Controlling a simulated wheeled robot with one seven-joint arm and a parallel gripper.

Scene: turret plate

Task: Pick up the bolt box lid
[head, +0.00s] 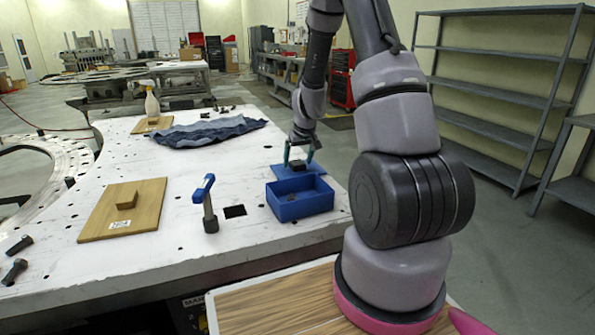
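The bolt box lid (281,176) is a flat blue plate lying on the white table just behind the open blue bolt box (290,209). A small dark block, perhaps its handle, shows on the lid. My gripper (298,162) points down over the lid with its teal fingers spread apart, one on either side of the dark block. A gap seems to show between fingers and block; whether either finger touches it is too small to tell. Something small and dark lies inside the box.
Further left is a wooden board (98,215) with a small wooden block. A crumpled blue cloth (205,133) and a spray bottle (151,104) are farther back. Dark bolts (14,271) lie front left.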

